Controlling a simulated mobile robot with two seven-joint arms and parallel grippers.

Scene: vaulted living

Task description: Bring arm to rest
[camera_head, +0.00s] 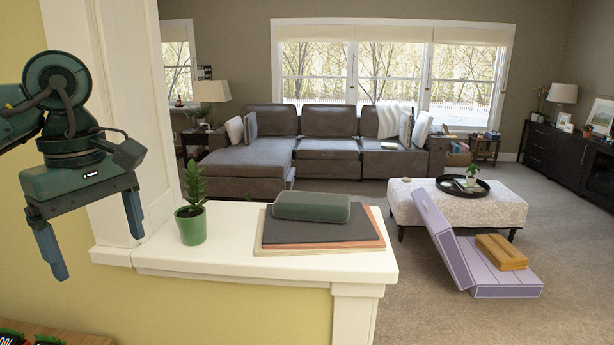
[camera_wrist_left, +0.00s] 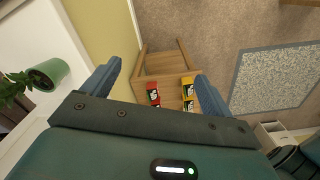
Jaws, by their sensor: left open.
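My left gripper (camera_head: 92,240) hangs at the left of the head view, pointing down, its two blue fingers wide apart and nothing between them. It is left of the white ledge (camera_head: 250,265) and beside the white column. In the left wrist view the open fingers (camera_wrist_left: 158,85) show with a wooden shelf (camera_wrist_left: 160,60) holding several red and yellow packets far below. My right gripper is not in view.
A potted plant in a green pot (camera_head: 192,226) stands on the ledge near my gripper. A dark green case (camera_head: 311,206) lies on stacked boards (camera_head: 325,243) there. A white column (camera_head: 115,130) rises behind my gripper. A sofa (camera_head: 310,150) and ottoman (camera_head: 410,205) are farther off.

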